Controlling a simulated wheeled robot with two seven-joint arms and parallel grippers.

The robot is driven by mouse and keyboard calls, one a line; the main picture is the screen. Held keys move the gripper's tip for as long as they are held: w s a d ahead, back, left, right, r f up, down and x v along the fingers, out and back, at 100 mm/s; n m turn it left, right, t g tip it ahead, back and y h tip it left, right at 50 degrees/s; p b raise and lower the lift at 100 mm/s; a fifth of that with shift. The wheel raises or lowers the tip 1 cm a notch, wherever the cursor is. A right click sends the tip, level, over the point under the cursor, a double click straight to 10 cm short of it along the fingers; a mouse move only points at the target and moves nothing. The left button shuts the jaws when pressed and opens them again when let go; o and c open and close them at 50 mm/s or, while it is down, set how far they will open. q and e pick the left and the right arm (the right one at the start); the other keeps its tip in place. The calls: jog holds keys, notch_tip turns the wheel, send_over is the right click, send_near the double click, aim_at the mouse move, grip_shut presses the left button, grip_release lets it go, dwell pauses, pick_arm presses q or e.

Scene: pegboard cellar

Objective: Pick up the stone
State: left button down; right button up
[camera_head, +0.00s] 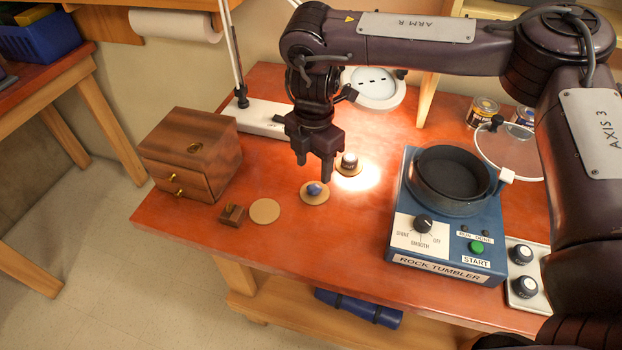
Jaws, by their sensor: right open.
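The stone (314,188) is small, blue and rounded. It lies on a round cork coaster (314,198) near the middle of the red-brown table. My right gripper (314,176) points down just above and behind the stone, its fingers apart and nothing seen between them. I cannot tell whether a fingertip touches the stone. My left gripper is not in view.
An empty coaster (265,211), a little wooden block (232,215) and a wooden drawer box (190,155) are at left. A blue rock tumbler (448,240) stands at right.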

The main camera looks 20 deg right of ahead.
aim_at(314, 186)
jog(key=f, duration=0.1)
jog(key=f+p, duration=0.1)
jog(key=f, duration=0.1)
jog(key=shift+s+d+p, duration=0.1)
jog(key=shift+s+p, duration=0.1)
jog(key=shift+p, duration=0.1)
jog(key=shift+w+f, duration=0.25)
jog(key=shift+f, duration=1.4)
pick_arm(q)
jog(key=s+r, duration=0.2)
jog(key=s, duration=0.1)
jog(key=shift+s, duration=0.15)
pick_arm(e)
jog(key=c, duration=1)
